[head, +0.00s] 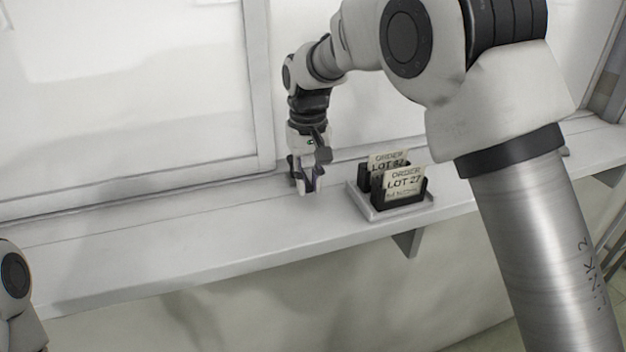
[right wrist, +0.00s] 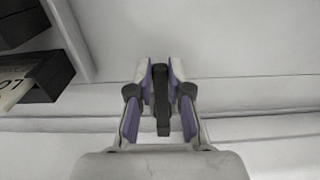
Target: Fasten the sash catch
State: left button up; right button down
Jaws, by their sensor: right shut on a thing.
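The sash catch (right wrist: 161,98) shows in the right wrist view as a dark, narrow lever between my right gripper's fingers (right wrist: 160,100). The fingers are shut on it, one pad on each side. In the head view my right gripper (head: 307,184) points down at the window sill, beside the lower corner of the window frame. It largely hides the catch there. My left gripper is not in view; only part of my left arm shows at the lower left edge.
A small tray (head: 361,202) with dark holders and order cards, one reading LOT 27 (head: 403,184), stands on the sill (head: 150,245) just right of my right gripper. The sill is clear to the left. The window pane (head: 120,95) rises behind.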

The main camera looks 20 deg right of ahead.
jog(key=shift+w+r, duration=0.3)
jog(key=shift+r, duration=0.05)
jog(key=c, duration=1.1)
grip_release()
jog(key=shift+w+f, duration=0.35)
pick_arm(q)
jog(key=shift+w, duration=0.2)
pick_arm(e)
notch_tip(320, 180, up, 12)
jog(key=shift+a, duration=0.1)
